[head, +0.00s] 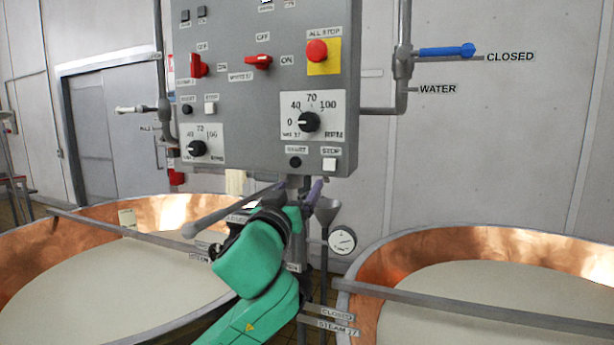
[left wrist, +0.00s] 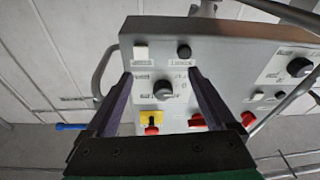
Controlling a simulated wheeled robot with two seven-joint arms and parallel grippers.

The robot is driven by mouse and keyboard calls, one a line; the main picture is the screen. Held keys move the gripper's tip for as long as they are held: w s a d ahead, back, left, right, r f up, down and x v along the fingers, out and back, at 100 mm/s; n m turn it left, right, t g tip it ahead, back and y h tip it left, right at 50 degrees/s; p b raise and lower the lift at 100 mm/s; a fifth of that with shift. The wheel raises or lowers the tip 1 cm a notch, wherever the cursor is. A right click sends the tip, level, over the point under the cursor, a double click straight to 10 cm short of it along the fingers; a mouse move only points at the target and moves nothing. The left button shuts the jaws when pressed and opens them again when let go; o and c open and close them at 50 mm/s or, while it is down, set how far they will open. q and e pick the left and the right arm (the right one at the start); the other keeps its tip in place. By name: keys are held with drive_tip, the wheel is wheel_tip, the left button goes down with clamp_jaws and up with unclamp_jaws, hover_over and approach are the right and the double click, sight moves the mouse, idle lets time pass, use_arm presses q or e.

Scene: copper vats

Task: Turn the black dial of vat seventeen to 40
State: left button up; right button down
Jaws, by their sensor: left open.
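The black dial of vat seventeen (head: 308,122) sits on a white scale plate marked 0, 40, 70 and 100, on the right part of the grey control panel (head: 255,112). Its pointer seems to be toward the left, near 0, but is too small to read surely. My left gripper (head: 300,188) is open and empty, just below the panel's lower edge, with its purple fingers pointing up. In the left wrist view, which is upside down, the dial (left wrist: 163,90) shows between the two fingers (left wrist: 160,75), apart from both. My right gripper is not in view.
Below the dial are a black start button (head: 295,162) and a white stop button (head: 329,165). Above it is a red all-stop button (head: 317,50) on yellow. A second dial (head: 197,148) is at left. Copper vats (head: 430,250) stand on both sides, and a gauge (head: 342,240) hangs between.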

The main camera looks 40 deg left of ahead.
use_arm(q)
drive_tip(key=n+t+y, duration=0.1)
drive_tip(key=t, duration=0.1)
approach(307, 125)
drive_tip(key=p+x, duration=0.8)
drive_tip(key=x, duration=0.1)
drive_tip(key=shift+w+a+r+p, duration=0.1)
drive_tip(key=shift+a+r+p, duration=0.05)
drive_tip(key=shift+r+p, duration=0.2)
drive_tip(key=shift+w+f, duration=0.1)
drive_tip(key=shift+w, duration=0.1)
drive_tip(key=c, duration=1.4)
